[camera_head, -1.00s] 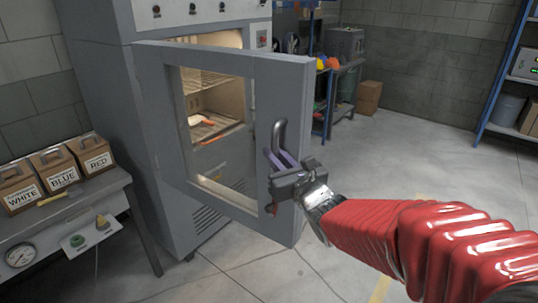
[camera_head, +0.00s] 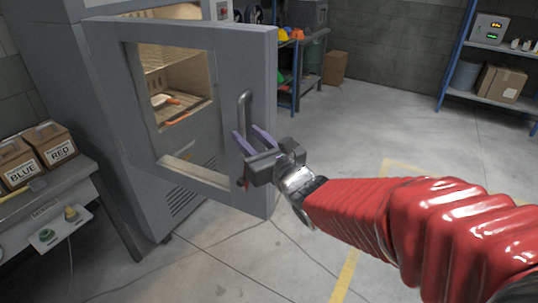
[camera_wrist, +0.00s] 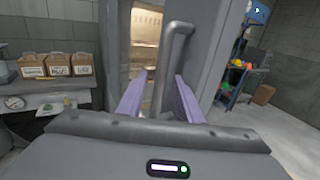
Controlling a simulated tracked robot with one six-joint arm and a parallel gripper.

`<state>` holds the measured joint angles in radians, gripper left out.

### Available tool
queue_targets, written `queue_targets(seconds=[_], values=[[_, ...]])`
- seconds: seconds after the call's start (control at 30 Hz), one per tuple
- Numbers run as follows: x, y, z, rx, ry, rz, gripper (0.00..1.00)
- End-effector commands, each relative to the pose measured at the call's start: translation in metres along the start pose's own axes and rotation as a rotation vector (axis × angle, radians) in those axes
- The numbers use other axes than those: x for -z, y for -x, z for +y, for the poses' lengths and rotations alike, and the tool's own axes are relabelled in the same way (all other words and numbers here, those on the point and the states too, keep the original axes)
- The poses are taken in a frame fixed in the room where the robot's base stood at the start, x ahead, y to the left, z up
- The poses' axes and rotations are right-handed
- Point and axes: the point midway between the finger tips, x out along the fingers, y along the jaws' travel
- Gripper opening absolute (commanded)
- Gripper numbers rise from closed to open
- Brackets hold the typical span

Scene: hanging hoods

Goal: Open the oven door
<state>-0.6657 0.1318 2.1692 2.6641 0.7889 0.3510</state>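The grey oven door (camera_head: 258,85) stands partly open, swung out from the oven body (camera_head: 60,55). Its window shows lit racks with an orange-and-white item inside. The bent metal door handle (camera_head: 244,112) is upright on the door's free side; it also shows in the wrist view (camera_wrist: 175,55). My gripper (camera_head: 252,138) is at the lower part of the handle. Its two purple fingers are apart, one on each side of the handle in the wrist view (camera_wrist: 158,98). They do not look closed on it; whether either finger touches it is unclear.
A side table with labelled boxes (camera_head: 55,145) and a small control box (camera_head: 55,232) stands left of the oven. A blue rack (camera_head: 300,75) and a cardboard box (camera_head: 335,67) are behind. Blue shelving (camera_head: 455,60) is at the right. The floor between is clear.

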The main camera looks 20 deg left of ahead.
Motion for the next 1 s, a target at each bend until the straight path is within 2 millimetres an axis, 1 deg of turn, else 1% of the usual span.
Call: queue_targets(seconds=[0.03,0.3,0.5,0.6,0.8,1.0], values=[[0.0,0.009,-0.001,0.002,0.0,-0.001,0.33],[0.0,0.049,-0.002,0.004,0.0,-0.001,0.33],[0.0,0.076,-0.002,0.005,0.0,0.0,0.33],[0.001,0.087,-0.002,0.003,0.001,0.0,0.33],[0.001,0.096,-0.002,0.004,-0.001,0.0,0.33],[0.001,0.096,-0.002,0.003,-0.001,0.001,0.33]])
